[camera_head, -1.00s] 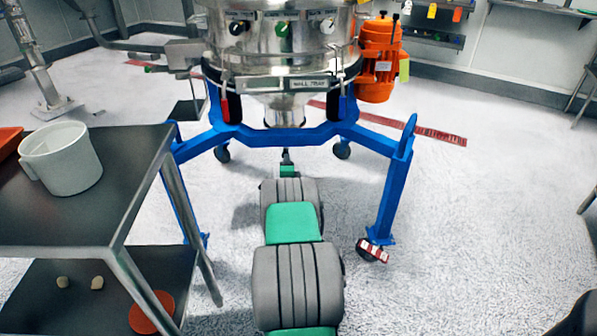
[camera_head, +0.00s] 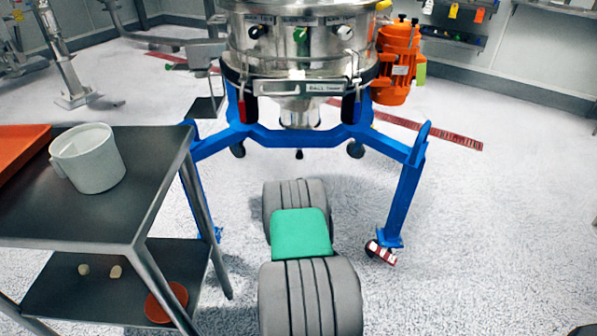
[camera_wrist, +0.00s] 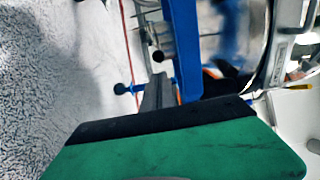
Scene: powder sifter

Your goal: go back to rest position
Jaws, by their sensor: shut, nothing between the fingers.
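My gripper (camera_wrist: 157,92) shows in the wrist view as a narrow grey finger pair beyond its green and black body. It is shut and holds nothing. In the head view, my grey and green arm reaches forward over the floor, and its links hide the gripper. The powder sifter (camera_head: 300,45) stands ahead, a steel drum on a blue frame (camera_head: 408,195) with castors. In the wrist view, the blue frame (camera_wrist: 183,50) appears beyond the finger, with part of the steel drum (camera_wrist: 290,40) at the right.
A steel trolley (camera_head: 130,205) stands at the left, with a white jug (camera_head: 88,158) and an orange tray (camera_head: 18,150) on top. An orange round piece (camera_head: 166,302) lies on its lower shelf. An orange motor (camera_head: 396,65) is on the sifter's right. Floor at right is clear.

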